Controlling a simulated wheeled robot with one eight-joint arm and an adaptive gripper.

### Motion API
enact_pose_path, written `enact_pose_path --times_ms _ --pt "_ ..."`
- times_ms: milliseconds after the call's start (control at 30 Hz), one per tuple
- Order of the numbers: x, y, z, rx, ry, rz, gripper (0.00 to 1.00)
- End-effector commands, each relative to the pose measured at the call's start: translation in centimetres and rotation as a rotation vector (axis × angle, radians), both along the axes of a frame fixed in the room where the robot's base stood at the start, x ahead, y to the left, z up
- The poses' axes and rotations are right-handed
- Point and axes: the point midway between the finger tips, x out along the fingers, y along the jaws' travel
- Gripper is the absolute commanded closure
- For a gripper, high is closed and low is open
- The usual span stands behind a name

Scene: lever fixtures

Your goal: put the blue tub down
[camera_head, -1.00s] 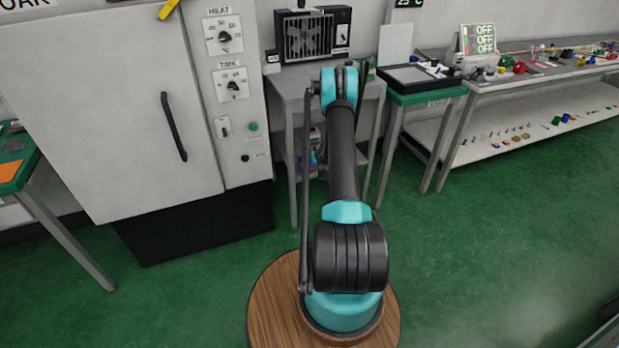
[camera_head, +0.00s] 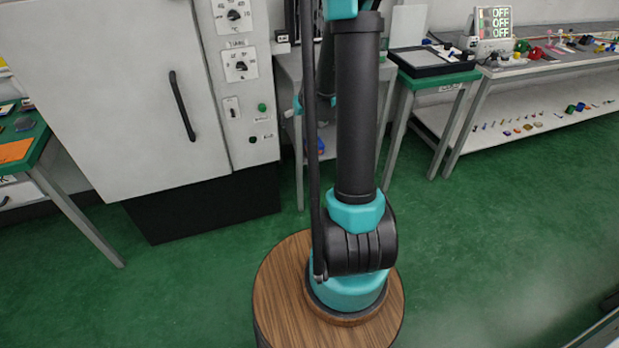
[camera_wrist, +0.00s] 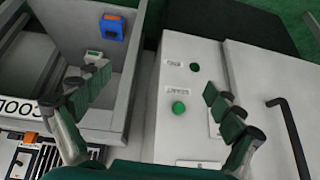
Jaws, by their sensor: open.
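My gripper (camera_wrist: 157,88) is open in the wrist view, its two dark green fingers wide apart with nothing between them. A small blue object with an orange part (camera_wrist: 112,27) shows beyond the left finger, inside a grey frame. I cannot tell for sure whether it is the blue tub. It is apart from the fingers. In the head view, a small bluish item (camera_head: 321,145) shows low under the grey table, partly hidden by my arm. My gripper cannot be made out there behind the arm.
A white cabinet (camera_head: 105,90) with a black handle and a control panel (camera_head: 240,85) stands left of the grey table (camera_head: 290,66). A green-topped table (camera_head: 440,77) and a long bench (camera_head: 540,68) stand to the right. Green floor (camera_head: 500,240) is open in front.

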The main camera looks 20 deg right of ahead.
Motion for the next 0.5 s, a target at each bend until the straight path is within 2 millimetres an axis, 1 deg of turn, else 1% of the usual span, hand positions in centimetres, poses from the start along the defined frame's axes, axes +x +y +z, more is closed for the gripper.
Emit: enact_pose_path --times_ms 33,167,200,267,333,400,467,500 --pt "-2.1 0.8 0.9 -0.001 0.013 0.001 0.06" --pt "-7.0 2.3 2.5 -0.006 0.047 -0.003 0.06" --pt "-8.6 2.8 2.9 -0.007 0.058 -0.006 0.06" --pt "-11.0 3.3 3.3 -0.011 0.073 -0.008 0.06" --pt "-13.8 3.9 3.6 -0.014 0.091 -0.012 0.06" --pt "-16.7 4.5 3.8 -0.019 0.108 -0.017 0.06" --pt "-19.1 4.8 3.7 -0.023 0.122 -0.020 0.06" --pt "-20.7 5.0 3.6 -0.027 0.132 -0.024 0.06"
